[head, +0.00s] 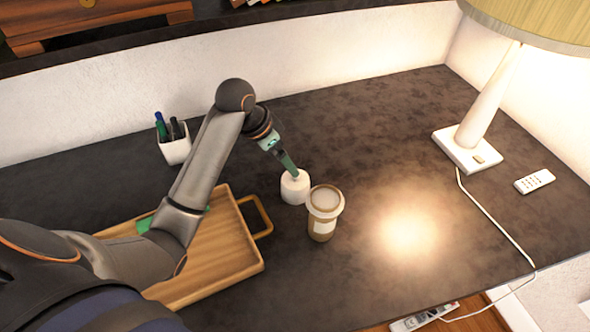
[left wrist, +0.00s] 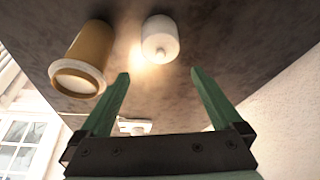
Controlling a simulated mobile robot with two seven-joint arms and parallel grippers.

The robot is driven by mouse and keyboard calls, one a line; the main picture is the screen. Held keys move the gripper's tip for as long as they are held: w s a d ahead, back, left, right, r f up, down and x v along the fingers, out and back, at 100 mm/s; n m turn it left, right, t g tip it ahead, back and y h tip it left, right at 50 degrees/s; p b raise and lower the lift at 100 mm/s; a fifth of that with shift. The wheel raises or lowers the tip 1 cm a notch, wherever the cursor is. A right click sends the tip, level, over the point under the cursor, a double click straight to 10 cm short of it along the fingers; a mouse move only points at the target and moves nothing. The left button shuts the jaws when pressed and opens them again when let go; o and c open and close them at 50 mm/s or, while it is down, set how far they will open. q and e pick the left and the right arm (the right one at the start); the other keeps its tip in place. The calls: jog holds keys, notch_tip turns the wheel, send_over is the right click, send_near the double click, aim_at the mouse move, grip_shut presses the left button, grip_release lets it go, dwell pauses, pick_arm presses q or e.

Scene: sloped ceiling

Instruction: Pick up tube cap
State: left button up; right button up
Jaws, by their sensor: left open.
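A short white cylinder with a small nub on top (head: 295,188), which I take to be the tube cap, stands on the dark desk just left of the cup. In the left wrist view the white cylinder (left wrist: 160,40) lies ahead of the fingertips, between their lines. My left gripper (head: 292,170) comes down from the upper left, its green fingers close to the cylinder's top; contact cannot be told from the head view. In the left wrist view the left gripper (left wrist: 160,75) is open with nothing between its fingers. My right gripper is not in view.
A brown cup with a white lid (head: 323,222) stands close right of the cylinder. A wooden tray (head: 222,268) is at the left, partly under my arm. A pen holder (head: 175,148), lamp (head: 470,145) and remote (head: 534,181) stand farther off. The desk's right middle is clear.

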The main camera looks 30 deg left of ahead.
pick_arm(q)
send_over(291, 183)
notch_tip(291, 183, down, 6)
jog(key=shift+f, duration=0.2)
jog(key=shift+a+x, duration=0.2)
jog(key=shift+x, duration=2.55)
jog(key=c, duration=1)
jog(key=shift+o, duration=0.2)
notch_tip(291, 183, up, 10)
jog(key=shift+f, duration=0.1)
jog(key=shift+s+a, duration=0.1)
